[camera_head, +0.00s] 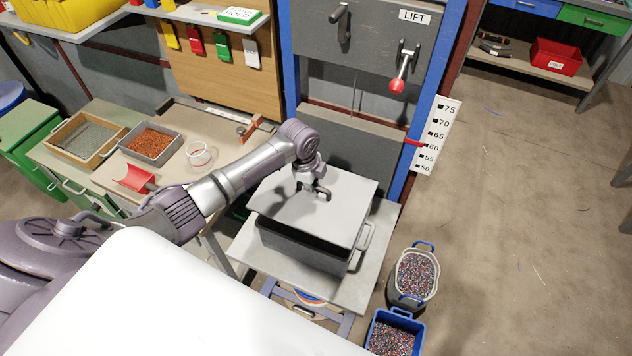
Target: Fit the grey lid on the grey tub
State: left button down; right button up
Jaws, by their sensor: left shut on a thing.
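The grey lid (342,205) is a flat light-grey sheet over the dark grey tub (300,245) on a small stand in the middle of the view. My left gripper (314,192) comes from above and is shut on the lid's dark handle (322,191). The lid covers most of the tub's opening and looks turned and tilted against the rim, with the tub's front wall showing below. I cannot tell whether the lid touches the rim. A tub handle (363,237) shows at the right. My right gripper is not in view.
The grey stand (345,290) has bare top in front of the tub. A lift frame with a red-knobbed lever (397,86) rises behind. A pale bucket (417,274) and a blue bin (393,333) of granules stand at right. A bench (210,130) with trays is at left.

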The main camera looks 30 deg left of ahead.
aim_at(314, 203)
pick_arm(q)
jog(key=shift+w+f+b, duration=0.1)
jog(key=shift+f+b, duration=0.5)
jog(key=shift+f, duration=0.3)
jog(key=f+b, duration=0.2)
jog(key=f, duration=0.1)
jog(key=shift+w+b, duration=0.2)
jog(key=shift+b, duration=0.1)
jog(key=shift+f+b, duration=0.55)
jog(key=shift+b, duration=0.1)
notch_tip(314, 203, down, 2)
jog(key=shift+f+b, duration=0.1)
jog(key=shift+b, duration=0.85)
jog(key=shift+f+b, duration=0.25)
jog(key=shift+b, duration=0.1)
jog(key=shift+f, duration=0.5)
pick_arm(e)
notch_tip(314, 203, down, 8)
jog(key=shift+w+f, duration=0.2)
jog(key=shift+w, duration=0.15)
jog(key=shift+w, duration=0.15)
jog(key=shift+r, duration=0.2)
